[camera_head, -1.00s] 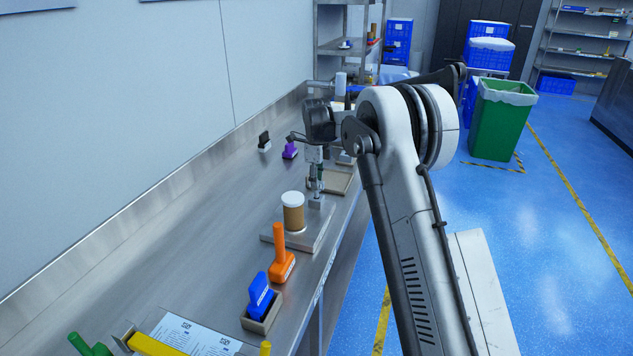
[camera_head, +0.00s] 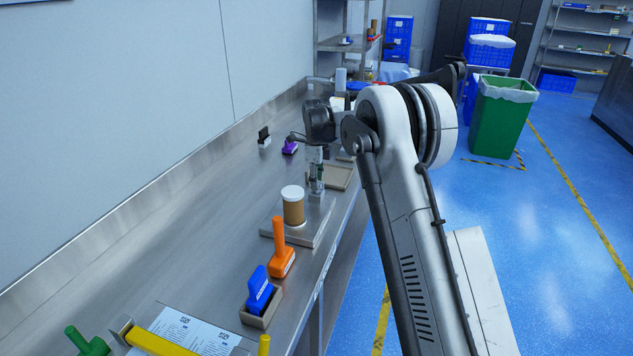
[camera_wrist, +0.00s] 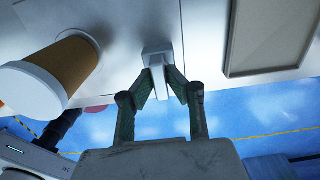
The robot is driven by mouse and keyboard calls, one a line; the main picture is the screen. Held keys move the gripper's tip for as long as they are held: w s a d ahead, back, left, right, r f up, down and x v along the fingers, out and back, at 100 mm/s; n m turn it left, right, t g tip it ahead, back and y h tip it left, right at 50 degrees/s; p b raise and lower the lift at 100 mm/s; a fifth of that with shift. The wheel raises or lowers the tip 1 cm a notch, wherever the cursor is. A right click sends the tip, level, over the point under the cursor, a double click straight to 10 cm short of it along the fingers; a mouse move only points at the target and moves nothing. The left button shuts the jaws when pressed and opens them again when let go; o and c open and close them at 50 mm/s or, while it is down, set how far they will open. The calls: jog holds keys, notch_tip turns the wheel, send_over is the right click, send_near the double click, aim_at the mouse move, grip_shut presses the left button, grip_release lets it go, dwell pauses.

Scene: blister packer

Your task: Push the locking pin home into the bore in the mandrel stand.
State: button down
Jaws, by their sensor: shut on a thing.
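The mandrel stand (camera_head: 300,236) is a flat metal plate on the bench, with a tan cylinder with a white cap (camera_head: 293,207) upright on it. A small grey block (camera_head: 317,197) stands at the plate's far end; it also shows in the wrist view (camera_wrist: 156,48). My gripper (camera_head: 316,184) is right above this block. In the wrist view the green-padded fingers (camera_wrist: 162,80) are closed on a slim grey piece, seemingly the locking pin (camera_wrist: 159,84), close against the block. The bore and the pin's lower end are hidden, so I cannot tell how deep it sits.
An orange-handled tool (camera_head: 281,260) and a blue one in a holder (camera_head: 260,298) stand nearer on the bench. A shallow tray (camera_head: 338,177) lies beyond the stand, with a purple item (camera_head: 290,148) to its left.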

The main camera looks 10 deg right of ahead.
jog(key=shift+f, duration=0.35)
jog(key=c, duration=1.6)
grip_release()
jog(key=shift+c, duration=0.2)
jog(key=shift+r, duration=0.1)
notch_tip(320, 180, up, 12)
jog(key=shift+s, duration=0.1)
